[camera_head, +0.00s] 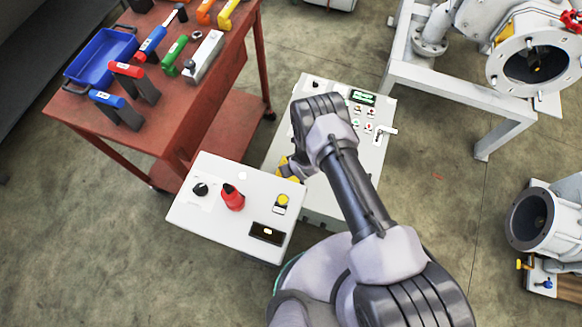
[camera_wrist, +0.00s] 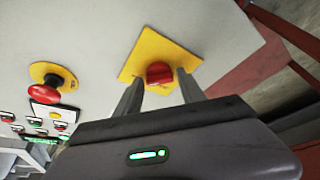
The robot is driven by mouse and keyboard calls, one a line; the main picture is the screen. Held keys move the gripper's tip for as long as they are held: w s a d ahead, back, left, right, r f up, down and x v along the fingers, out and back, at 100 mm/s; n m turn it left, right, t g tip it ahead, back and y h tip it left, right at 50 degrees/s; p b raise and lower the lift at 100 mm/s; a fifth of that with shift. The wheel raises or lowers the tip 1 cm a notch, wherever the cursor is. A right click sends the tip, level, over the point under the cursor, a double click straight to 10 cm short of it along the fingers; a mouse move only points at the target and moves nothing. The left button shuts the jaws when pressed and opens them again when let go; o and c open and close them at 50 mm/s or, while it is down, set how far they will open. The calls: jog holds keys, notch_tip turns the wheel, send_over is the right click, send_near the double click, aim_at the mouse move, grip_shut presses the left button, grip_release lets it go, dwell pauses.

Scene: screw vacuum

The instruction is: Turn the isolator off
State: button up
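The isolator is a red knob (camera_wrist: 159,73) on a yellow square plate (camera_wrist: 160,52) on a white panel in the wrist view. My gripper (camera_wrist: 160,82) is open, with one finger on each side of the knob and small gaps visible. I cannot tell whether a finger touches it. The knob's exact angle is hard to read. In the head view, part of the yellow plate (camera_head: 287,171) shows beside my wrist on the white cabinet (camera_head: 388,92); my arm hides the knob and fingers.
A red emergency button (camera_wrist: 43,93) on a yellow disc and several small buttons sit to the left in the wrist view. A white control box (camera_head: 215,222) with a red knob stands in front of the cabinet. A red tool table (camera_head: 215,92) is at the left.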

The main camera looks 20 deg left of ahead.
grip_shut()
jog(key=n+b, duration=0.2)
jog(key=n+g+y+b, duration=0.1)
jog(key=b, duration=0.1)
jog(key=shift+w+d+f+n, duration=0.1)
jog(key=shift+f+n, duration=0.15)
jog(key=shift+n, duration=0.15)
jog(key=n+g+b, duration=0.1)
jog(key=n+b, duration=0.2)
jog(key=shift+w+n, duration=0.1)
jog(key=shift+n, duration=0.2)
jog(key=n+g+b, duration=0.1)
jog(key=n, duration=0.1)
jog(key=n+g+b, duration=0.1)
jog(key=n, duration=0.2)
jog(key=shift+w+r+g, duration=0.15)
jog(key=shift+r+g, duration=0.05)
jog(key=shift+g, duration=0.1)
jog(key=n, duration=0.2)
jog(key=n+g, duration=0.1)
jog(key=n, duration=0.2)
jog(key=shift+w+g, duration=0.1)
jog(key=shift+g, duration=0.2)
jog(key=shift+n+h, duration=0.3)
